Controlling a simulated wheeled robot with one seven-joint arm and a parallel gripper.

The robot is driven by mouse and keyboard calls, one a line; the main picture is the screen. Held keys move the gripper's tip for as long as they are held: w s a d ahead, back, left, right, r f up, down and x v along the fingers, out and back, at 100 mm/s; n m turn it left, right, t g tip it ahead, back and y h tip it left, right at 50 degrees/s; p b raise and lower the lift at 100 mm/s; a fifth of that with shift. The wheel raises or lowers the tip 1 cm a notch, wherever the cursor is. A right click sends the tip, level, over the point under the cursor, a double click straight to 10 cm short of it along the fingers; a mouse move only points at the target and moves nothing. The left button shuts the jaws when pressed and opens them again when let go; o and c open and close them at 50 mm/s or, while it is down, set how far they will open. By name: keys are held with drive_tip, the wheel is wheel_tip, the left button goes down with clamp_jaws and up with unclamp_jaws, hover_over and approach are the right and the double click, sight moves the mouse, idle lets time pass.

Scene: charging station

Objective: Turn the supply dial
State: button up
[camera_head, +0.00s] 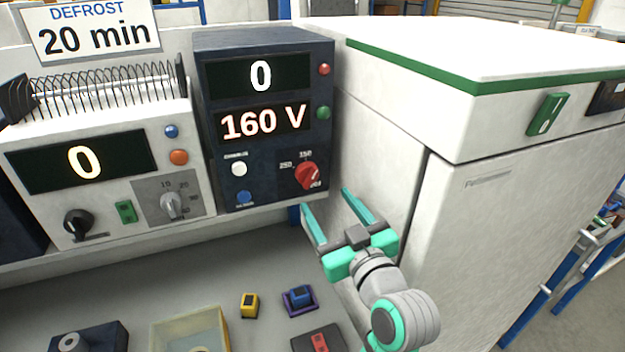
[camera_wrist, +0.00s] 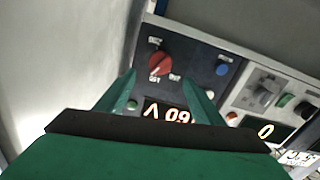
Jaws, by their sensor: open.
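The supply dial is a red round knob (camera_head: 308,175) at the lower right of the dark supply unit (camera_head: 222,175). Markings around it include 150 and 250; the unit's lower display reads 160 V and its upper one reads 0. My gripper (camera_head: 323,215) is open and empty, just below and to the right of the dial, apart from it. In the wrist view the red knob (camera_wrist: 161,64) shows beyond and between the spread fingers, upside down. The exact pointer direction is hard to tell.
A white unit with a grey knob (camera_head: 171,205) stands left of the supply. A large white cabinet (camera_head: 500,200) is close on the right of my gripper. Below lie a yellow block (camera_head: 249,305), a blue block (camera_head: 299,296) and an open bin (camera_head: 222,325).

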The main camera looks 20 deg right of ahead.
sight(311, 180)
drive_tip(key=w, duration=0.9)
drive_tip(key=shift+w+a, duration=0.2)
drive_tip(key=shift+w, duration=0.1)
drive_tip(key=shift+c, duration=0.2)
drive_tip(key=c, duration=1)
